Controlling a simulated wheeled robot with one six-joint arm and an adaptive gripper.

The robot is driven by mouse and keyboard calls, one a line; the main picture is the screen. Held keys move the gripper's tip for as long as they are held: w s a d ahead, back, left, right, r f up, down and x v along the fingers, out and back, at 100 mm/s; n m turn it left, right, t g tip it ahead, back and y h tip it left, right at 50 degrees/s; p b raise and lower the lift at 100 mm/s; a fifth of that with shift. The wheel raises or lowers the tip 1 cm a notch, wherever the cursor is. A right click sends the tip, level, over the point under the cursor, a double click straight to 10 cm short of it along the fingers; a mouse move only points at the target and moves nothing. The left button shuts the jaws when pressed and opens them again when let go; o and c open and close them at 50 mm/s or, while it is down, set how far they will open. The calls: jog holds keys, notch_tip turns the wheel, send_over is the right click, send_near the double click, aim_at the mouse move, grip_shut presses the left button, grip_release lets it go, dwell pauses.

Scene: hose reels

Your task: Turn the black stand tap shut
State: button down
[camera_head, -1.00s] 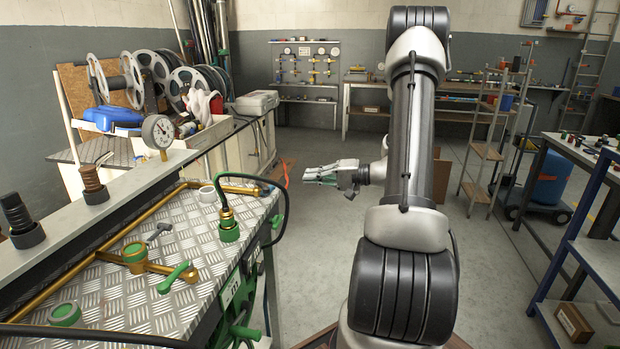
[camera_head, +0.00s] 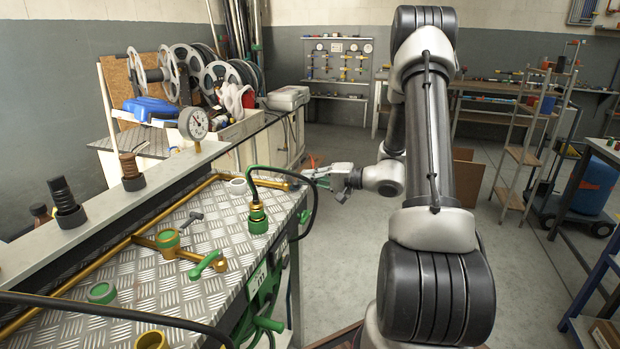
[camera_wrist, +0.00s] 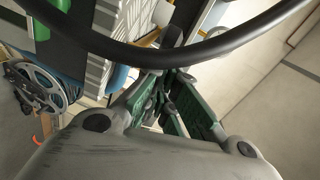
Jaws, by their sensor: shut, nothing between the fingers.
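My gripper (camera_head: 322,178) is shut and empty. It is just past the right end of the metal-topped bench (camera_head: 150,285), by the looping black hose. In the wrist view its green-padded fingers (camera_wrist: 165,108) show below the same black hose (camera_wrist: 150,50), which crosses close to the camera. On the bench, a small dark grey lever (camera_head: 190,218) stands beside a brass pipe with a green collar (camera_head: 168,240). I cannot tell whether this lever is the black stand tap. A green lever (camera_head: 205,263) is nearer the front edge.
A green and brass hose fitting (camera_head: 258,217) stands at the bench's right end. Hose reels (camera_head: 185,70) are behind. Open floor (camera_head: 345,260) lies right of the bench.

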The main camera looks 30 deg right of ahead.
aim_at(291, 181)
jog(key=shift+s+a+m+t+h, duration=0.25)
jog(key=shift+a+m+t+h, duration=0.1)
jog(key=shift+m+t+h, duration=0.2)
jog(key=shift+s+a+m+t+h, duration=0.2)
jog(key=shift+a+m+h, duration=0.15)
jog(key=shift+a, duration=0.2)
jog(key=shift+s+a+m+t+h, duration=0.1)
jog(key=shift+a+m+t+h, duration=0.2)
jog(key=shift+a+h, duration=0.25)
jog(key=shift+s+a+m+t+h, duration=0.15)
jog(key=shift+a+m+h, duration=0.2)
jog(key=shift+a, duration=1.1)
jog(key=shift+w+a, duration=0.1)
